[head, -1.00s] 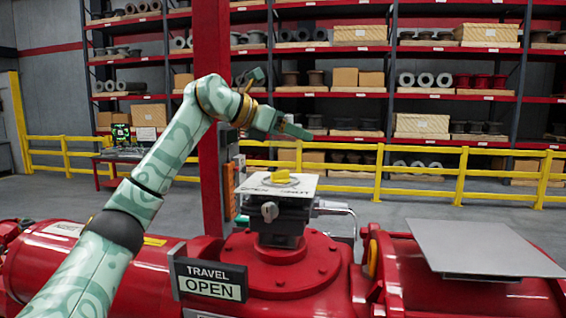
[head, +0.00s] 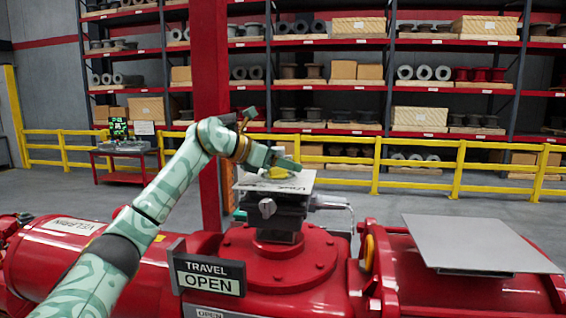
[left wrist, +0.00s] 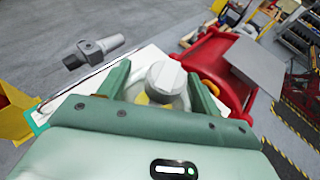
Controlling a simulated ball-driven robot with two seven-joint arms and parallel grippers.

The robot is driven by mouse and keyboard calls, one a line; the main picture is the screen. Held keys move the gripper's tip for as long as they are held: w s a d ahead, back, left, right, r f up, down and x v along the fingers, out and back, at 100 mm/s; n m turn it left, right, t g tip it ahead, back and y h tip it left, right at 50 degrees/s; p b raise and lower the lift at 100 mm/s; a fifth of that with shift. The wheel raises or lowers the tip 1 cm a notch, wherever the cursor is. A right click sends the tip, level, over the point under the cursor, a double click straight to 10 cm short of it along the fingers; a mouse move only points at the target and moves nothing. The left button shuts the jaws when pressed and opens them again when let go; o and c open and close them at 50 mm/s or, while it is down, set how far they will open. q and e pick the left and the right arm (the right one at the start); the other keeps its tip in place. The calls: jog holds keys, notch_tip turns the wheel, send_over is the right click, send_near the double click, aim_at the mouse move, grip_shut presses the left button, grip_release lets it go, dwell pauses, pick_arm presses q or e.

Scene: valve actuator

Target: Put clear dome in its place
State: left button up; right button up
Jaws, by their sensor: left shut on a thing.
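The clear dome (left wrist: 165,82) is pale and see-through, with a faceted top, and sits between the fingers of my left gripper (left wrist: 165,92) in the left wrist view. Yellow shows beside and under it. In the head view my left gripper (head: 287,163) is shut on the dome, low over the white plate (head: 300,186) on top of the grey actuator box (head: 268,208). A yellow indicator (head: 276,175) shows there, partly covered by dome and fingers. I cannot tell whether the dome touches the plate. My right gripper is not in view.
The TRAVEL OPEN sign (head: 209,278) stands in front of the box on the red actuator body (head: 320,275). A flat grey plate (head: 475,243) lies to the right. A yellow railing (head: 460,170) and loaded shelves are behind.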

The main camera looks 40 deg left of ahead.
pick_arm(q)
jog(key=shift+f, duration=0.2)
jog(key=o, duration=1.1)
jog(key=shift+c, duration=0.2)
jog(key=shift+r, duration=0.3)
jog(key=b+v, duration=0.3)
jog(key=v, duration=0.8)
jog(key=shift+s+a, duration=0.1)
jog(key=shift+s+a+r, duration=0.1)
jog(key=shift+s+r, duration=0.1)
jog(key=shift+s, duration=0.1)
